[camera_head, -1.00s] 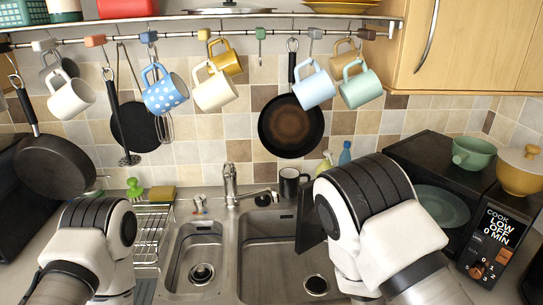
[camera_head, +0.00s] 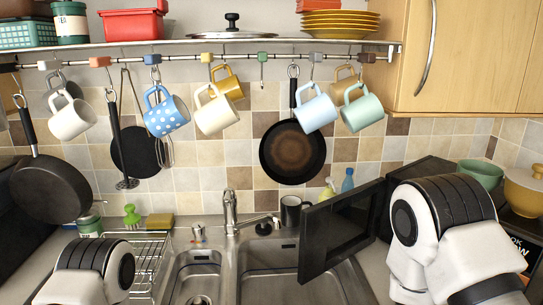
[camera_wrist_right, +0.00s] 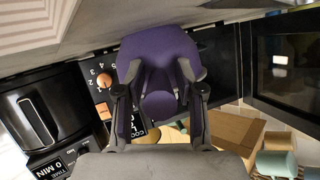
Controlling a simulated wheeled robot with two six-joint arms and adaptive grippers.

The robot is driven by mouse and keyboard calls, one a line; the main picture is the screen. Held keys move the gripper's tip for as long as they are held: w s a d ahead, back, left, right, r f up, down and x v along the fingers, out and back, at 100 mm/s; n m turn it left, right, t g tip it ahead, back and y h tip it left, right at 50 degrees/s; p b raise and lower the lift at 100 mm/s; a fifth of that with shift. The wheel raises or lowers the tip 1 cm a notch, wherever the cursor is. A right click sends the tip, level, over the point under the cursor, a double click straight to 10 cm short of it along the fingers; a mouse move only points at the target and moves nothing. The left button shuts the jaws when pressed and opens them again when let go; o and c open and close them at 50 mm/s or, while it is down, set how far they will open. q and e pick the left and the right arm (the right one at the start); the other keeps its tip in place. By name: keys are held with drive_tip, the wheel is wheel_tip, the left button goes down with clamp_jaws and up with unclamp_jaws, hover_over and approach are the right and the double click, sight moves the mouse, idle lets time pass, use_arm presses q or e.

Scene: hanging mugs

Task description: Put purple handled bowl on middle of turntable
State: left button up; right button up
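The purple handled bowl (camera_wrist_right: 158,55) is in front of my right gripper (camera_wrist_right: 158,100) in the right wrist view. The two dark fingers stand on either side of its handle and appear closed on it. In the head view my right forearm hides that gripper and the bowl. The microwave (camera_head: 405,168) is at the right with its dark door (camera_head: 340,228) swung open toward the sink. Its turntable is hidden behind my right arm now. Only my left arm's upper part shows at the lower left; the left gripper is out of frame.
Several mugs, such as a blue dotted one (camera_head: 165,112), hang from a rail above the sink. The faucet (camera_head: 231,212) rises behind the sink (camera_head: 262,258). A dish rack (camera_head: 150,255) is at left.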

clamp_jaws()
drive_tip(key=shift+r+p, duration=1.55)
drive_tip(key=shift+r, duration=0.55)
drive_tip(key=shift+c, duration=0.5)
unclamp_jaws()
drive_tip(key=shift+f, duration=0.1)
clamp_jaws()
drive_tip(key=shift+a+f+b, duration=0.3)
drive_tip(key=shift+a+b, duration=0.1)
drive_tip(key=shift+b, duration=0.1)
drive_tip(key=a+n+t+y, duration=0.1)
drive_tip(key=a+n+y, duration=0.1)
drive_tip(key=a, duration=0.2)
drive_tip(key=a+f+n+t+y, duration=0.1)
drive_tip(key=a+n+y, duration=0.1)
drive_tip(key=a+y, duration=0.1)
drive_tip(key=w+a+n+y+b, duration=0.1)
drive_tip(key=a+n+y, duration=0.2)
drive_tip(key=a, duration=0.2)
drive_tip(key=shift+a+f+t, duration=0.15)
drive_tip(key=shift+a+t, duration=0.1)
drive_tip(key=shift+t, duration=0.15)
drive_tip(key=shift+w+a+n, duration=0.1)
drive_tip(key=shift+a+n, duration=0.2)
drive_tip(key=shift+a, duration=0.05)
